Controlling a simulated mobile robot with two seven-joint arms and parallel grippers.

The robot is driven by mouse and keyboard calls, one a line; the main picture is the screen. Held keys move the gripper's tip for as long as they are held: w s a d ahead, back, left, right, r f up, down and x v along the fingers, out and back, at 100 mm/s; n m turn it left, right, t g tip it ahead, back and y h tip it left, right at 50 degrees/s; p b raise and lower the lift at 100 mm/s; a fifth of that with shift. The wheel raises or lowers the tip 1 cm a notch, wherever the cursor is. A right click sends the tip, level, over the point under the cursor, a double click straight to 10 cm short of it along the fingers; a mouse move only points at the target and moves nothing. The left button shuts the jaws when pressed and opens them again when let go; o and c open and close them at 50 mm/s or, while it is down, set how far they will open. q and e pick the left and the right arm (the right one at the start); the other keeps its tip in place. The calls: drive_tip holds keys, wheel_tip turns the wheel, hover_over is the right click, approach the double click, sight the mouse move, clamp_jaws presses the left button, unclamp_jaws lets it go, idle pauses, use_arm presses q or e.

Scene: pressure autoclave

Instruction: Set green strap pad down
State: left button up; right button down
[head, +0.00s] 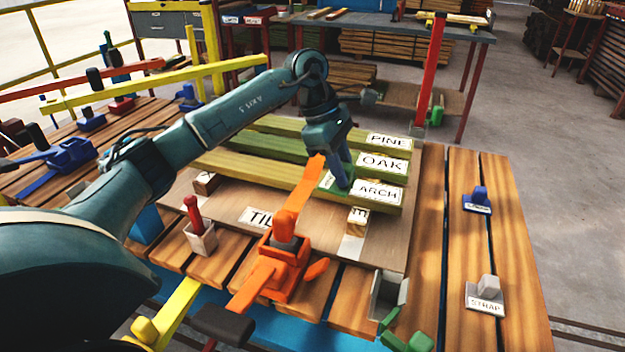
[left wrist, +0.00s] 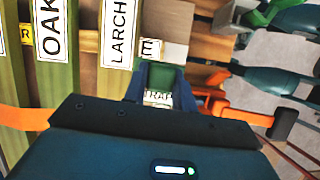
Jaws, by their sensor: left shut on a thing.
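My left gripper (head: 338,178) points down at the near edge of the stacked boards, close to the LARCH label. It is shut on the green strap pad (head: 327,181), which is mostly hidden by the fingers in the head view. In the left wrist view the green strap pad (left wrist: 161,78) sits between the two fingers (left wrist: 160,88), with its white label partly showing. I cannot tell whether the pad touches anything beneath it. My right gripper is in neither view.
An orange clamp (head: 285,262) stands just in front of the gripper. Boards labelled PINE (head: 388,141), OAK (head: 383,164) and LARCH lie behind. A blue pad (head: 478,200) and a grey strap pad (head: 487,290) sit on the right planks, with bare wood between them.

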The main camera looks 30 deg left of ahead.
use_arm(q)
drive_tip(key=w+a+r+n+t+y+b, duration=0.1)
drive_tip(key=w+a+r+n+t+y, duration=0.15)
drive_tip(key=a+n, duration=0.45)
drive_tip(key=w+a+r+n+t+y+b, duration=0.1)
drive_tip(key=w+a+n+y, duration=0.2)
drive_tip(key=n, duration=0.9)
drive_tip(key=f, duration=0.4)
drive_tip(key=shift+w+d+b, duration=0.1)
drive_tip(key=shift+d+b, duration=0.1)
drive_tip(key=shift+b, duration=0.1)
drive_tip(key=shift+f, duration=0.65)
wheel_tip(320, 180, down, 4)
drive_tip(key=shift+r+b, duration=0.15)
drive_tip(key=shift+b, duration=0.3)
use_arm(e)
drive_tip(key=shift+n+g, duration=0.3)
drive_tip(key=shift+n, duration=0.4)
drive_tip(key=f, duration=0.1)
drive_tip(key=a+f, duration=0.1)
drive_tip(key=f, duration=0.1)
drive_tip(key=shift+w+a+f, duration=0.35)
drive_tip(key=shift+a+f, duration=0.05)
use_arm(q)
drive_tip(key=o, duration=1)
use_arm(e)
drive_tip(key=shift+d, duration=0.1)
